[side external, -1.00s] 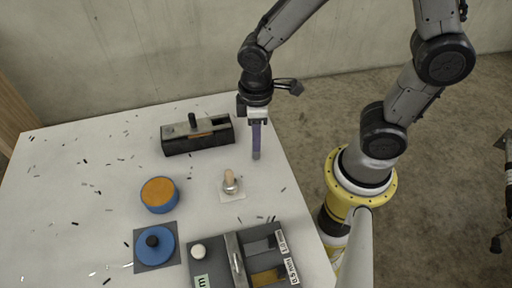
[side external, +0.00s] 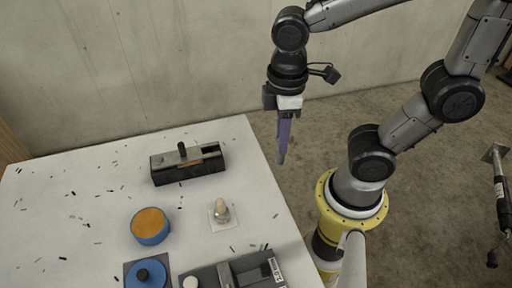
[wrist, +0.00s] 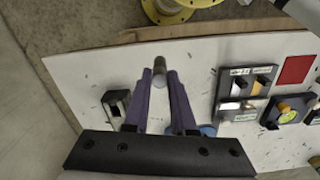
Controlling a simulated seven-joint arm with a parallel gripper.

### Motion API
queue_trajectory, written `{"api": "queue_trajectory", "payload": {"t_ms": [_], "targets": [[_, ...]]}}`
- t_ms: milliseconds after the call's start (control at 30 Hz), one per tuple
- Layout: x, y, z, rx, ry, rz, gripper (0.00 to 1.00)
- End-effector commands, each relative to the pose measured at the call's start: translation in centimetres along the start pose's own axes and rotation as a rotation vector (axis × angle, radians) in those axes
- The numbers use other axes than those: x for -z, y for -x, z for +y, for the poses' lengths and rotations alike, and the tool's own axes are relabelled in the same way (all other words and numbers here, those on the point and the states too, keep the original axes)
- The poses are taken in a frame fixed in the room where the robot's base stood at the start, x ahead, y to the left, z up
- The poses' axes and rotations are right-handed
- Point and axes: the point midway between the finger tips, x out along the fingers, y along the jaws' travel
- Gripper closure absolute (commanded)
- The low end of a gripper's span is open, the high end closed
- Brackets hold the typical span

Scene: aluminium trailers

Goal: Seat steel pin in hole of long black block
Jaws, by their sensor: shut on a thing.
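The long black block (side external: 187,172) lies at the back of the white table in the side external view. It has a grey top plate, a dark upright knob and a dark recess at its right end; I cannot tell which opening is the hole. My gripper (side external: 281,160) has purple fingers pointing down, to the right of the block and apart from it. In the wrist view my gripper (wrist: 160,76) is shut on a grey cylinder, the steel pin (wrist: 159,64), at its fingertips. The pin is not distinct in the side external view. The block seems to show left of the fingers.
A blue cylinder with an orange top (side external: 150,232), a blue disc with a black knob (side external: 146,274), a small knobbed piece on a white card (side external: 221,212) and a grey fixture (side external: 207,276) stand on the table. A red square (wrist: 296,70) shows at right. Dark slivers are scattered around.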

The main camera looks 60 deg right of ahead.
Motion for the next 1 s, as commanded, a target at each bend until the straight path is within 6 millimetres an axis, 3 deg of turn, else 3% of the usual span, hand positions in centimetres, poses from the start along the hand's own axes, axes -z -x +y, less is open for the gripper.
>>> {"api": "queue_trajectory", "payload": {"t_ms": [100,300,567,767,1000], "targets": [[-2.3,1.1,-0.7,-0.002,0.000,0.007,1.00],[-4.8,2.3,-1.6,-0.001,0.000,0.004,1.00],[-5.8,2.8,-1.9,0.000,0.008,0.001,1.00],[-2.7,4.5,-0.8,0.000,0.037,-0.001,1.00],[4.2,6.4,2.0,0.001,0.053,-0.003,1.00]]}}
